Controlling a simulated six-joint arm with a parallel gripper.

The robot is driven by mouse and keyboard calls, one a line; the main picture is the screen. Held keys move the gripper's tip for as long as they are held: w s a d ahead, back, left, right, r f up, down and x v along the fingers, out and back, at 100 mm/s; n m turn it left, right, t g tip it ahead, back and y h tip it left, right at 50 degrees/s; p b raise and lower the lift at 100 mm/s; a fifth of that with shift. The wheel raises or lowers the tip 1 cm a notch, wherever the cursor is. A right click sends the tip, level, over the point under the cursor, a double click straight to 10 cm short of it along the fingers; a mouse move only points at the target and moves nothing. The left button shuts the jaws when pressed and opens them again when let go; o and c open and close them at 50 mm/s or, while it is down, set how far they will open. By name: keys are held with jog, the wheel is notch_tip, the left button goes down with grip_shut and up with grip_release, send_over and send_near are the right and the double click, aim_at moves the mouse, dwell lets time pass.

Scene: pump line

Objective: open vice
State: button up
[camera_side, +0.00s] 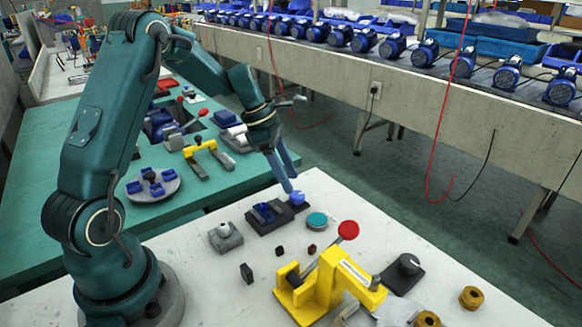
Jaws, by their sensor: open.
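The vice (268,217) is a small dark block with blue parts on the pale table, near its far edge. A rounded blue piece (297,199) sits at its right end and looks like its knob or handle. I cannot tell how far apart the vice jaws are. My gripper (289,181) points down just above and beside this blue piece, with its fingers apart. I cannot tell whether a finger touches the piece. Nothing shows held between the fingers.
A teal disc (317,221) lies right of the vice, and a grey block with a pale ball (225,236) stands left. A yellow lever clamp (325,285) with a red ball rises in front. Small black blocks lie between. A green bench (95,205) stands behind.

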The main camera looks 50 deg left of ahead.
jog(key=s+d+r+m+t+y, duration=0.1)
jog(key=s+d+r+m+t, duration=0.15)
jog(key=d+r+m, duration=0.7)
jog(key=s+d+r+m+y, duration=0.1)
jog(key=s+r+m, duration=0.1)
jog(key=s+m, duration=0.4)
jog(key=s+d+r+m, duration=0.1)
jog(key=s+r+m, duration=0.1)
jog(key=s+m, duration=0.4)
jog(key=shift+s+d+y, duration=0.3)
jog(key=shift+s+y, duration=0.1)
jog(key=shift+s, duration=0.65)
jog(key=shift+t, duration=0.25)
